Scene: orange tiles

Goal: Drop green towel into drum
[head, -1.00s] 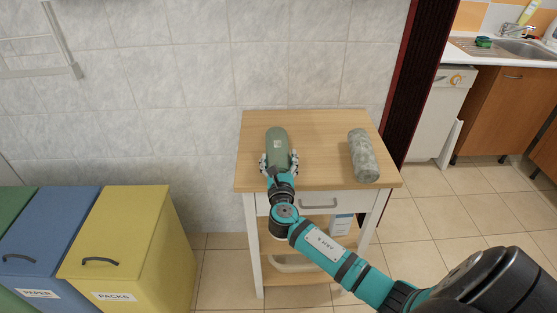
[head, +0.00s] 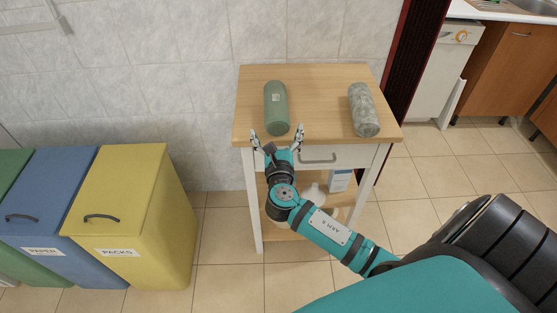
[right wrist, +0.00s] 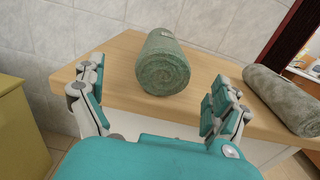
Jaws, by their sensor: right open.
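The rolled green towel (head: 276,107) lies on the wooden tabletop of a small cart (head: 318,103), its near end toward me. My right gripper (head: 277,131) is open and empty at the cart's front edge, just short of the towel. In the right wrist view the towel (right wrist: 164,65) lies ahead, between the directions of the spread fingers (right wrist: 158,74) and apart from them. My left gripper is not in view. I cannot make out a drum in these frames.
A grey patterned rolled towel (head: 363,109) lies at the tabletop's right. A yellow bin labelled PACKS (head: 135,210), a blue one labelled PAPER (head: 45,205) and a green one stand at left. Tiled wall backs the cart; tiled floor is open at right.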

